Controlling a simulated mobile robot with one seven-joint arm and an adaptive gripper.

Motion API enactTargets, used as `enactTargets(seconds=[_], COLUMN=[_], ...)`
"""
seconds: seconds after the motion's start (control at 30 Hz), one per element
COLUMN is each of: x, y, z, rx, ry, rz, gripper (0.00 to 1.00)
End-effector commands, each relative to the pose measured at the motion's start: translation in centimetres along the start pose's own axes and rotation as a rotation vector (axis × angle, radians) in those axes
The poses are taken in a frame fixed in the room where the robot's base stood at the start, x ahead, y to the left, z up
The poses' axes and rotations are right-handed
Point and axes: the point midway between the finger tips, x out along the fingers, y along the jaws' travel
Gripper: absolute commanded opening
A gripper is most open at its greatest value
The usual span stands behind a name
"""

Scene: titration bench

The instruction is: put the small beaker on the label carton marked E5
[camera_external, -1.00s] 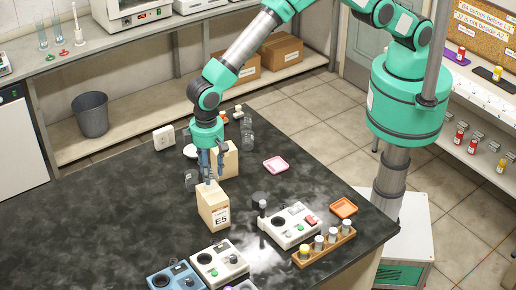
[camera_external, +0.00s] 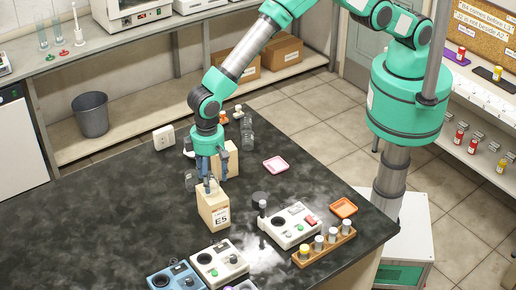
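The label carton marked E5 (camera_external: 214,210) is a light wooden-coloured block standing on the dark bench, its label facing the camera. A small, clear-grey vessel that looks like the small beaker (camera_external: 210,186) shows at the carton's top. I cannot tell if it rests there or is held just above. My gripper (camera_external: 212,178) points down directly over the carton, with its fingers at the vessel. The fingers look a little apart, but their grip on the glass is too small to make out.
Another tan carton (camera_external: 232,160) stands close behind my gripper. A clear glass vessel (camera_external: 191,181) stands to the left and a bottle (camera_external: 247,135) behind. A white instrument (camera_external: 290,225) and a vial rack (camera_external: 325,245) are at right. The bench's left side is clear.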

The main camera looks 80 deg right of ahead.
Motion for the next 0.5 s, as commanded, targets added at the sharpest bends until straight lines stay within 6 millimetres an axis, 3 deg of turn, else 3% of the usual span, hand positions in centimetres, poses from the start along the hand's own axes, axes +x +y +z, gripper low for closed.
enactTargets(seconds=[0.5], x=[-1.1], y=[0.0], z=[0.0], rx=[0.0], ry=[0.0], rz=[0.0], gripper=[0.57])
